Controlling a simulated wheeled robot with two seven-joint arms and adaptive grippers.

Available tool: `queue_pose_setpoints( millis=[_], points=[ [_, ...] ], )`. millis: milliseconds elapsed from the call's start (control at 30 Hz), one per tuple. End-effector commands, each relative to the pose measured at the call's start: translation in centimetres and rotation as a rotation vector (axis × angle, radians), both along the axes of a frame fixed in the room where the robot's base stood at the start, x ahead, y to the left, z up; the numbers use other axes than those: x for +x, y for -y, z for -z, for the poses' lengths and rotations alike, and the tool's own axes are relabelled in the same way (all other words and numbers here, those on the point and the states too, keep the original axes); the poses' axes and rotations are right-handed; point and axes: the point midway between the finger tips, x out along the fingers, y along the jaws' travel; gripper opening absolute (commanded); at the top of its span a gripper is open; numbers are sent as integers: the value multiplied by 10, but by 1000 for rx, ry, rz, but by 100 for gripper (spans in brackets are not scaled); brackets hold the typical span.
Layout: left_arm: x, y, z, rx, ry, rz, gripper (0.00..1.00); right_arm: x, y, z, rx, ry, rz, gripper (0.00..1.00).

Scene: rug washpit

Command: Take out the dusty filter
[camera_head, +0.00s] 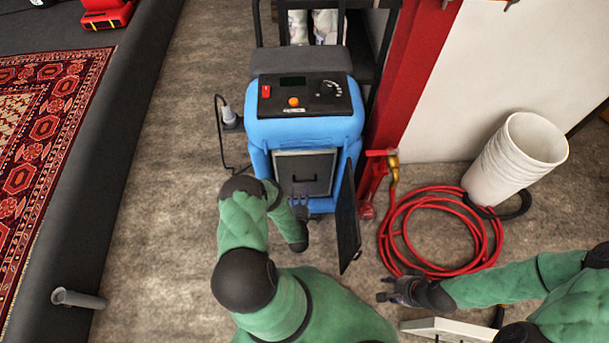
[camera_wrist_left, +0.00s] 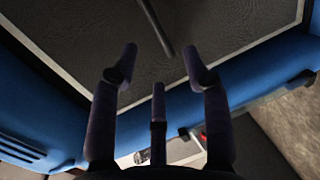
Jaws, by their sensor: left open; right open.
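The dusty filter (camera_head: 303,170) is a grey panel in a light frame with a dark bar handle. It sits in the front opening of the blue machine (camera_head: 300,128), whose dark door (camera_head: 347,215) hangs open to the right. In the left wrist view the filter's grey face (camera_wrist_left: 110,50) and its dark handle (camera_wrist_left: 157,27) are close ahead of the fingers. My left gripper (camera_head: 300,203) is open and empty, just in front of the filter's lower part, with the handle beyond its fingertips. My right gripper (camera_head: 388,290) is open and empty, low over the floor at right.
A coiled red hose (camera_head: 440,232) lies on the floor right of the machine, next to a stack of white buckets (camera_head: 515,160). A red post (camera_head: 405,80) stands behind the door. A dark raised edge (camera_head: 85,190) borders a patterned rug (camera_head: 40,125) at left.

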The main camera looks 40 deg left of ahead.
Motion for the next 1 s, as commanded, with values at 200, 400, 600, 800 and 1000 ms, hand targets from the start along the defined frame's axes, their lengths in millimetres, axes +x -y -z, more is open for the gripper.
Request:
queue_pose_setpoints(
  millis=[200,400,600,800,1000],
  points=[
    [19,-14,6,2,-1,0,47,0,0,10,0,0,0,44],
    [27,-19,7,1,-1,1,47,0,0,14,0,0,0,44],
    [50,-31,14,2,0,1,47,0,0,30,0,0,0,44],
    [64,-42,17,0,-3,1,47,0,0,36,0,0,0,44],
    [65,-43,15,0,-3,1,45,0,0,35,0,0,0,44]
  ],
)
